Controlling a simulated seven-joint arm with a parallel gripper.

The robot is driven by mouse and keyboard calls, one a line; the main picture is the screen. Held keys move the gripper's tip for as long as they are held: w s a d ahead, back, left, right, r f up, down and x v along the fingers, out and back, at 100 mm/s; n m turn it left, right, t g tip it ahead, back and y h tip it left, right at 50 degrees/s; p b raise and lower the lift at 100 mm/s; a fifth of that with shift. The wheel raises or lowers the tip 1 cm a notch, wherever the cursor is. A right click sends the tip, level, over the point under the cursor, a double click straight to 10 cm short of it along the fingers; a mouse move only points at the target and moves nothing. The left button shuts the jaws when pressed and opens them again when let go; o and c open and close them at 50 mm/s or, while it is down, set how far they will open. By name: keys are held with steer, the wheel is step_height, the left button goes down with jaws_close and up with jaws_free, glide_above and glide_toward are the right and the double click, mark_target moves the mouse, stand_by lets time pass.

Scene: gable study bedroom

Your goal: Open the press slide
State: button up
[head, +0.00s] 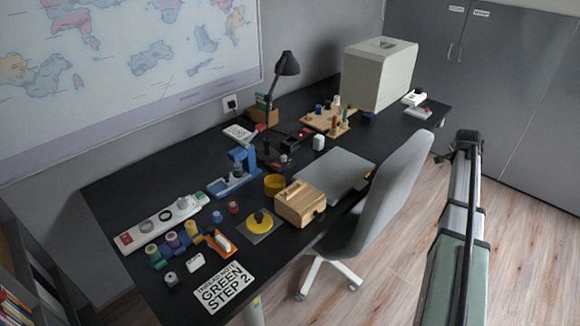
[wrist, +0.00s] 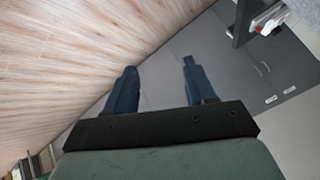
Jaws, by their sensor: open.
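A small blue press (head: 242,158) stands on the black desk, left of the middle in the head view. It has an upright frame on a long, low blue base, with a dark round part under its head. The slide is too small to tell apart or to judge how far out it is. My gripper (wrist: 159,66) is open, with nothing between its two dark blue fingers in the wrist view. It is off the desk over the floor at the right, well away from the press. The press is not visible in the wrist view.
The black desk (head: 120,186) holds a white power strip, spools, a yellow disc, a wooden box (head: 300,203), a closed laptop (head: 335,172) and a lamp (head: 287,64). A grey chair (head: 395,190) stands between my arm and the desk. Open floor lies at the right.

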steer(key=w+a+r+n+t, duration=0.25)
steer(key=w+r, duration=0.25)
steer(key=r, duration=0.4)
steer(key=w+a+r+n+t, duration=0.1)
steer(key=w+a+r, duration=0.3)
steer(key=w+r, duration=0.3)
steer(key=w+a+r+n+g+y, duration=0.1)
steer(key=w+a+n+y, duration=0.2)
steer(key=a, duration=0.6)
steer(key=w+a+n, duration=0.2)
steer(key=a+n, duration=0.3)
steer(key=a, duration=0.3)
steer(key=w+a+f+n+g+y, duration=0.15)
steer(key=a+n, duration=0.25)
steer(key=a, duration=0.6)
steer(key=w+a+f+n+g+y, duration=0.1)
steer(key=a+f+n, duration=0.3)
steer(key=a, duration=0.5)
steer(key=n+g, duration=0.6)
steer(key=n, duration=1.6)
glide_above(226, 174)
step_height(226, 174, down, 7)
step_height(226, 174, down, 13)
steer(key=shift+s+f, duration=0.1)
